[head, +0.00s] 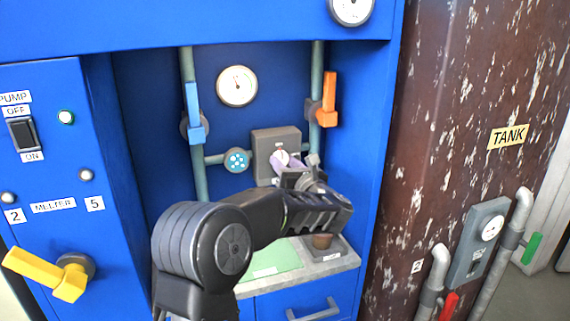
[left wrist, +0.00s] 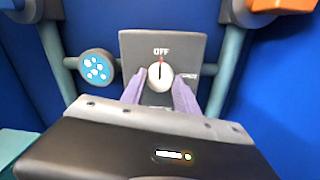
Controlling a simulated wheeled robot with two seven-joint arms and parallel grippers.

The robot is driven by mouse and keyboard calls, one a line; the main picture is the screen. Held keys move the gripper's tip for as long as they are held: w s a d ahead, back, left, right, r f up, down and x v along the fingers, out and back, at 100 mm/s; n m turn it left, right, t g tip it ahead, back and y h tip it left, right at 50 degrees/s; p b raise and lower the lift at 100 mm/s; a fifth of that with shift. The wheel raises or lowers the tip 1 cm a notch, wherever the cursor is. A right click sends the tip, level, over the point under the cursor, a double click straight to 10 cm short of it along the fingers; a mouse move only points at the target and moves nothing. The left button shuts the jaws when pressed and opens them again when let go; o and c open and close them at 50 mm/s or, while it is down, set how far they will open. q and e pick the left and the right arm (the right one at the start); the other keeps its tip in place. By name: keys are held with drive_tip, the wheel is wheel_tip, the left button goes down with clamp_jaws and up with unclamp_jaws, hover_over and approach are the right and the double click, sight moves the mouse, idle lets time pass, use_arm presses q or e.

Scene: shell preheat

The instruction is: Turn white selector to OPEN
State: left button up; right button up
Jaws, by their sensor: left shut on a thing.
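The white selector (left wrist: 160,76) is a round knob on a grey box (left wrist: 188,47) fixed between two pipes. Its red pointer line points up at the word OFF; a label at the right of the dial is too small to read surely. In the head view the selector (head: 281,158) is partly covered by my left gripper (head: 284,164). In the left wrist view the purple fingers of my left gripper (left wrist: 160,92) are on both sides of the knob, shut on it. My right gripper is not in view.
A blue handle (head: 193,112) and an orange handle (head: 328,100) stand on the pipes beside the box. A gauge (head: 237,86) is above. The blue cabinet walls enclose the recess.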

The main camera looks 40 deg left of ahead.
use_arm(q)
clamp_jaws()
